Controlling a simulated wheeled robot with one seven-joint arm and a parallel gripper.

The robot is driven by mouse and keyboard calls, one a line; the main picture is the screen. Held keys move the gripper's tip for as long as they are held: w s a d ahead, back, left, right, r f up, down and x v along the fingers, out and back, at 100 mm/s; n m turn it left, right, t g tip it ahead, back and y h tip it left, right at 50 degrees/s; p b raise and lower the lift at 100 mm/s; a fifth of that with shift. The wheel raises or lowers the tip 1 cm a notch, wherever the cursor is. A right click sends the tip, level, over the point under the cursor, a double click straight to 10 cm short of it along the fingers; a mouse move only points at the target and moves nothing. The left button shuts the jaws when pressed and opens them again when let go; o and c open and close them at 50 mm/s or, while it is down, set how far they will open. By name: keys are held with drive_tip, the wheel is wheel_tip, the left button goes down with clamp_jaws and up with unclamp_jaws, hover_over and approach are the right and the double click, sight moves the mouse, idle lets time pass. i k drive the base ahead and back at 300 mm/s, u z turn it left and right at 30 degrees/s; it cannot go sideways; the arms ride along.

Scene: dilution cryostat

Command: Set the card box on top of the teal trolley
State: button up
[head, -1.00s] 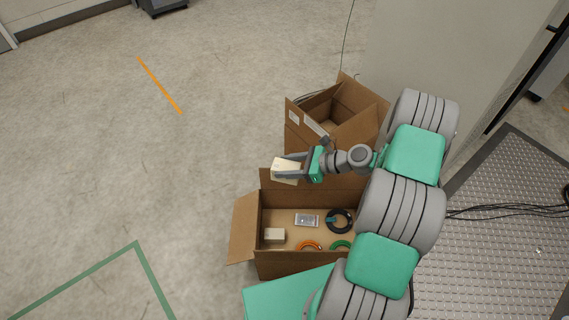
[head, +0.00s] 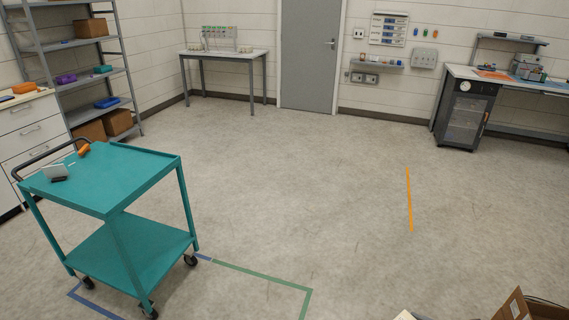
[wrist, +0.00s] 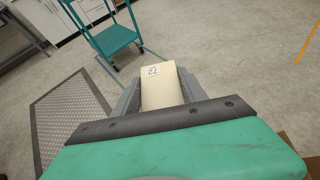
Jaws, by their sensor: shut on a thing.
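The cream card box (wrist: 162,95), with a small printed label on its upper part, is held between the fingers of my gripper (wrist: 158,88) in the wrist view. My gripper is shut on it. A pale corner at the bottom edge of the head view (head: 405,315) looks like the same box. The teal trolley (head: 125,175) stands at the left in the head view, well apart from the box, and at the top of the wrist view (wrist: 112,40). Its top holds a grey-white item (head: 56,173) and an orange item (head: 84,150); much of the top is bare.
An open cardboard box (head: 525,308) shows at the bottom right. The floor between it and the trolley is clear, with green tape (head: 262,281) and an orange strip (head: 409,200). Shelves, drawers and benches line the walls.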

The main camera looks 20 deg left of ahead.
sight(135, 172)
drive_tip(key=u, duration=1.25)
drive_tip(key=i, duration=0.4)
drive_tip(key=u, duration=0.75)
drive_tip(key=i, duration=1.25)
drive_tip(key=u, duration=0.4)
